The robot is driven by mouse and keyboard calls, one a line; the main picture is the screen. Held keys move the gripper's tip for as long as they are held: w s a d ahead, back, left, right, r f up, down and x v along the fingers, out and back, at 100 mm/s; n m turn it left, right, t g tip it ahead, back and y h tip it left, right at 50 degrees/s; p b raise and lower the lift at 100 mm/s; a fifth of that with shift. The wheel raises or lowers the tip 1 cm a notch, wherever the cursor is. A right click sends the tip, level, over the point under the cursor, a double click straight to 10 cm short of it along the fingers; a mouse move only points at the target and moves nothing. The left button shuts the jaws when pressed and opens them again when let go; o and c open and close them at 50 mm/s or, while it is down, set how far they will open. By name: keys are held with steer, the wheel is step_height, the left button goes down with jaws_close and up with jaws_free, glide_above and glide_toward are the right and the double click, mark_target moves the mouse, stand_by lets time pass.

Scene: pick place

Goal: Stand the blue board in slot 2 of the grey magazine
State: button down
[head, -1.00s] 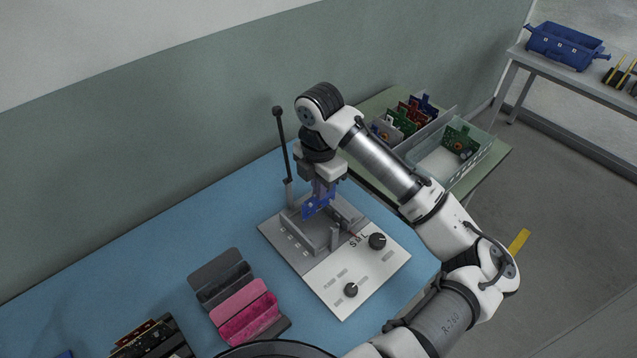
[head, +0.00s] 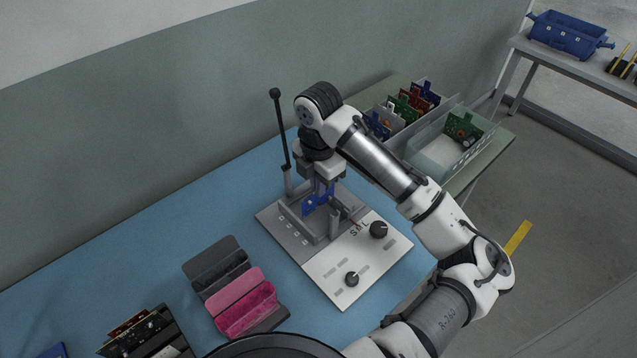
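The blue board (head: 315,203) is in my gripper (head: 321,186), low over the grey frame of a grey-and-white fixture (head: 371,258). My gripper points down and appears shut on the board's upper part. The fingertips are small and partly merge with the board. I cannot tell whether the board's lower edge touches the fixture. A dark slotted rack (head: 165,331) with boards standing in it is cut off by the bottom edge at left; it may be the grey magazine. Its slot numbers are not readable.
The fixture has black knobs and a tall ball-ended lever (head: 281,130) close beside my gripper. A dark grey holder (head: 213,262) and a pink holder (head: 245,300) lie left of it. Bins of boards (head: 440,152) stand behind right. The blue tabletop (head: 120,245) is clear at left.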

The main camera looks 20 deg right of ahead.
steer(key=shift+f+b, duration=1.3)
steer(key=shift+f, duration=0.3)
stand_by(0.6)
steer(key=c, duration=1.6)
jaws_free()
steer(key=shift+c, duration=1)
steer(key=shift+r+p, duration=3.4)
steer(key=shift+r, duration=0.65)
